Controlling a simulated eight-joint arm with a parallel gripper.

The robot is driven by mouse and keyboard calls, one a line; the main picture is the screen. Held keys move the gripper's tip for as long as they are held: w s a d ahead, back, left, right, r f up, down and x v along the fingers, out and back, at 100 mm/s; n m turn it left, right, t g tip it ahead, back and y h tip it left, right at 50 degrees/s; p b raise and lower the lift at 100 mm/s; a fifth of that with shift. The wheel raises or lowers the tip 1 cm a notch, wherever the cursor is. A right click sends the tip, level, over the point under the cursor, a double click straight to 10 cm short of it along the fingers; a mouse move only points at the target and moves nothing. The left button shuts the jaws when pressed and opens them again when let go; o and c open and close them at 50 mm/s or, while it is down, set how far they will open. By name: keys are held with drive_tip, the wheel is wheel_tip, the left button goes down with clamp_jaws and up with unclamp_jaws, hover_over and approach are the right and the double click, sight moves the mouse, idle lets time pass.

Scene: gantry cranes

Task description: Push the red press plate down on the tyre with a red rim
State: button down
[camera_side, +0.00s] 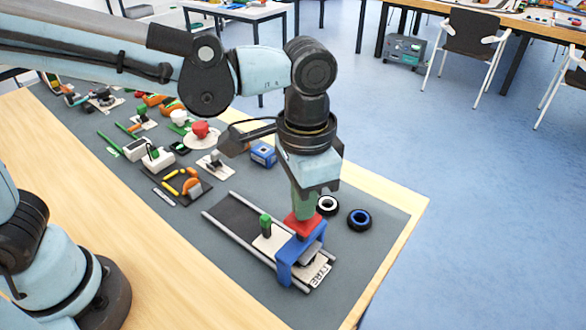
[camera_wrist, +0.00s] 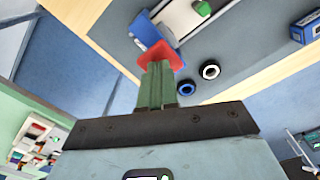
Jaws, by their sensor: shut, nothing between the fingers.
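The red press plate (camera_side: 297,226) sits at the top of a blue gantry frame (camera_side: 284,268) that straddles a railed track. My gripper (camera_side: 305,212) points down with its green fingers together, right over the plate; I cannot tell whether they touch it. In the wrist view the closed fingertips (camera_wrist: 158,65) overlap the red plate (camera_wrist: 165,50), with the blue frame (camera_wrist: 145,29) beyond. I see no tyre with a red rim; the space under the plate is mostly hidden. A white-rimmed tyre (camera_side: 327,205) and a blue-rimmed tyre (camera_side: 359,219) lie on the mat beside the gantry.
A white carriage with a green knob (camera_side: 265,223) sits on the track behind the gantry. A pale block marked TYRE (camera_side: 320,273) is at the track's front end. A blue box (camera_side: 263,155) and several tools lie farther back.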

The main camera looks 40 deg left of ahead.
drive_tip(key=shift+f, duration=1)
idle(0.3)
drive_tip(key=shift+r, duration=4)
drive_tip(key=a+f+n+t, duration=0.2)
drive_tip(key=a+n+t, duration=0.1)
drive_tip(key=a, duration=0.8)
drive_tip(key=s+a+f+n+t, duration=0.1)
drive_tip(key=a+f+n+t, duration=0.2)
drive_tip(key=a, duration=0.8)
drive_tip(key=shift+f+t, duration=0.2)
drive_tip(key=shift+t, duration=0.4)
